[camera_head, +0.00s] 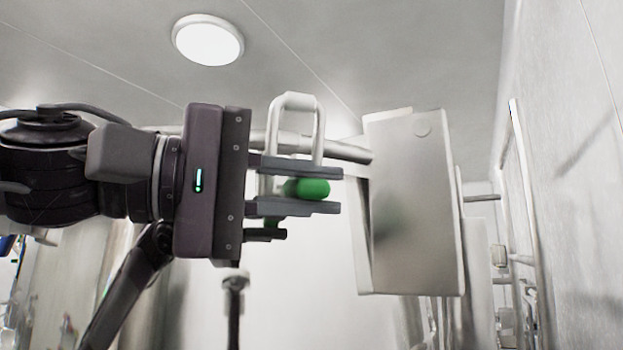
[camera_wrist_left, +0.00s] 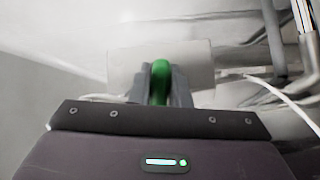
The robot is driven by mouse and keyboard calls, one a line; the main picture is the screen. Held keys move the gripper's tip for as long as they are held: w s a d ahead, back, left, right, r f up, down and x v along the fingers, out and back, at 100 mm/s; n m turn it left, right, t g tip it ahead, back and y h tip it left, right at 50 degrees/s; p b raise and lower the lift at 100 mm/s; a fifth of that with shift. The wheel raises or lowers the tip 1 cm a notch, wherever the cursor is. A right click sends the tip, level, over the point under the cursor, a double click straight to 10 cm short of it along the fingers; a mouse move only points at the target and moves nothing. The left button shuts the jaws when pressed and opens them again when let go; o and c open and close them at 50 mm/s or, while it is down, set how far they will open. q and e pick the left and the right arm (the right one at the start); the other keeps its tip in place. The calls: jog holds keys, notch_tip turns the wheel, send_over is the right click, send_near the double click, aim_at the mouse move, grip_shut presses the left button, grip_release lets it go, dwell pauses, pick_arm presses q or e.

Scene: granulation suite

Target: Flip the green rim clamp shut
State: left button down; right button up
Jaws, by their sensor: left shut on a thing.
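The green clamp handle (camera_head: 308,188) is a rounded green grip between the fingers of my left gripper (camera_head: 322,189), which is shut on it. In the left wrist view the green handle (camera_wrist_left: 160,76) shows between the two grey fingers of the left gripper (camera_wrist_left: 159,88). A pale metal loop (camera_head: 297,102) rises behind the fingers in the head view. The rest of the clamp is hidden behind my gripper. My right gripper is not in view.
A grey metal box (camera_head: 412,200) stands close to the right of the fingertips. A horizontal pipe (camera_head: 345,150) runs behind the gripper towards it. A wall with rails (camera_head: 525,180) is at the far right. A round ceiling lamp (camera_head: 208,40) is above.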

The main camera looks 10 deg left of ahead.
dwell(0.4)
pick_arm(q)
jog(key=c, duration=1.4)
grip_release()
jog(key=shift+a, duration=0.15)
jog(key=shift+o, duration=0.2)
jog(key=shift+a, duration=0.1)
jog(key=b+v, duration=0.3)
jog(key=v, duration=0.4)
jog(key=shift+s+a, duration=0.2)
jog(key=shift+a, duration=0.1)
